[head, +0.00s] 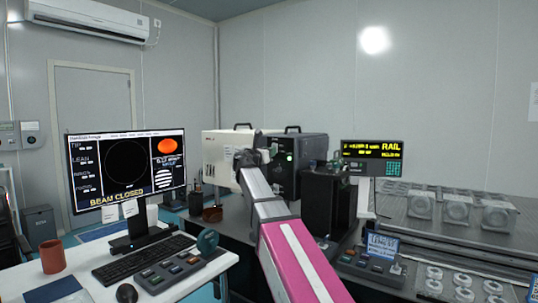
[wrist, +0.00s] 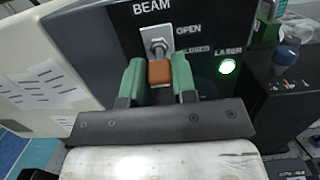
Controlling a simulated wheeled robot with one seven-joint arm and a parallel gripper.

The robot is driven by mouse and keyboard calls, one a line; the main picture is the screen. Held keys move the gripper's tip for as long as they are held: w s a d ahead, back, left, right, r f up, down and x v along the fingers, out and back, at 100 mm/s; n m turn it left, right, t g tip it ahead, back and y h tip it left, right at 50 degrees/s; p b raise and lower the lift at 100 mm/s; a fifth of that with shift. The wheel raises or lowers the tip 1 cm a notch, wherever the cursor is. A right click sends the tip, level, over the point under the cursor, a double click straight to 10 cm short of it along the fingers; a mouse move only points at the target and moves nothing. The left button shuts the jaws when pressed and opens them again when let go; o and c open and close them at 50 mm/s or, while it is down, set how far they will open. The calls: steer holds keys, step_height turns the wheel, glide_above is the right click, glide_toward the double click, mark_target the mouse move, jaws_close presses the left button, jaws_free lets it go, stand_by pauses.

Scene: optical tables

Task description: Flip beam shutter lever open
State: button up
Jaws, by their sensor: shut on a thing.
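In the wrist view, my gripper (wrist: 159,75) has green fingers, one on each side of the orange-brown tip of the beam shutter lever (wrist: 160,72), shut on it. The lever's metal mount plate (wrist: 157,38) is on a dark panel labelled BEAM, with OPEN above CLOSED at its right. The lever tip sits low, below the CLOSED label. The monitor (head: 126,172) at left reads BEAM CLOSED.
A green LASER light (wrist: 228,66) glows right of the lever. A dark block with a blue knob (wrist: 286,56) stands further right. A white box (head: 222,155) adjoins the dark box. A RAIL display (head: 372,150) and the optical table (head: 460,238) lie to the right.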

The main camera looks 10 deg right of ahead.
step_height(320, 180, up, 2)
steer(key=g+y, duration=0.3)
steer(key=shift+g+y, duration=0.4)
steer(key=shift+w+d+r+g+y, duration=0.1)
steer(key=shift+r+g+y, duration=0.15)
steer(key=shift+g+y, duration=0.4)
steer(key=shift+w+r+g+y, duration=0.1)
steer(key=shift+r+g+y, duration=0.1)
steer(key=shift+g+y, duration=0.45)
steer(key=shift+s, duration=0.1)
steer(key=o, duration=0.9)
steer(key=v, duration=1)
steer(key=shift+s+r, duration=0.2)
steer(key=shift+r, duration=0.1)
